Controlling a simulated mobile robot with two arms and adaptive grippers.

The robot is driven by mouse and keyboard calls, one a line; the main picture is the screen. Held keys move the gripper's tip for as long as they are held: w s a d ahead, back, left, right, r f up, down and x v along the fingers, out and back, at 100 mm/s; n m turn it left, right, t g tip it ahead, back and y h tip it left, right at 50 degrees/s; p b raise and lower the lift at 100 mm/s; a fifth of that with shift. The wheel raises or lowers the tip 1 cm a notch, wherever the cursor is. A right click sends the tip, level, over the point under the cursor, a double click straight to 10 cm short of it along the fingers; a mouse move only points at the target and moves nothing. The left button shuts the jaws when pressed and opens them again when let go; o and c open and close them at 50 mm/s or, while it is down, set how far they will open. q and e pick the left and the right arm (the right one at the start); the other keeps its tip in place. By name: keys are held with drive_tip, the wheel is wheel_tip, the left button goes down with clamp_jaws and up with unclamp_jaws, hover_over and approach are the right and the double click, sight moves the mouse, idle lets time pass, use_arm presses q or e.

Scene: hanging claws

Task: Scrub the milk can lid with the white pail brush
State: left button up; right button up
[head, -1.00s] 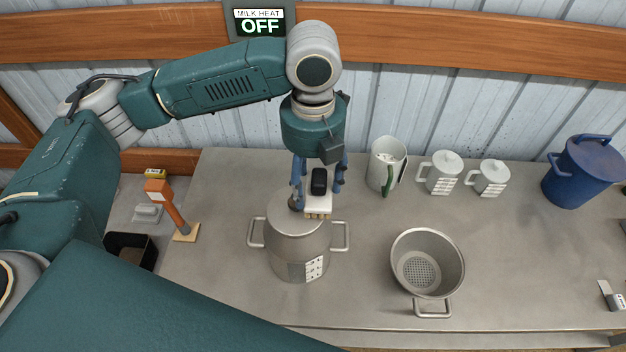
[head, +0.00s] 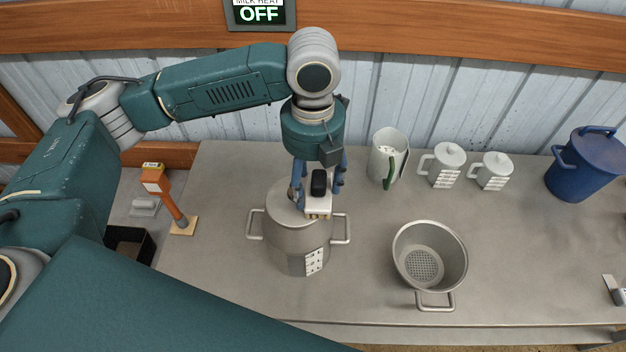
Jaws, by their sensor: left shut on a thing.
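The milk can (head: 286,252) is a grey metal can with two side handles and a label, upright on the table. Its flat round lid (head: 282,208) is on top, partly hidden by my gripper. My left gripper (head: 320,188) points down over the right part of the lid and is shut on the white brush (head: 318,207), which has a black grip and tan bristles. The bristles are at the lid's right edge; I cannot tell whether they touch it. My right gripper is not in view.
A metal strainer (head: 455,262) stands to the right of the can. Behind are a white jug (head: 380,160), two lidded mugs (head: 446,165) (head: 492,171) and a blue pail (head: 590,168). An orange device (head: 163,190) stands left. The front table is clear.

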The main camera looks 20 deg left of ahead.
use_arm(q)
drive_tip(key=shift+f, duration=0.1)
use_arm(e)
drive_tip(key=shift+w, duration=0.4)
use_arm(q)
drive_tip(key=shift+f, duration=0.2)
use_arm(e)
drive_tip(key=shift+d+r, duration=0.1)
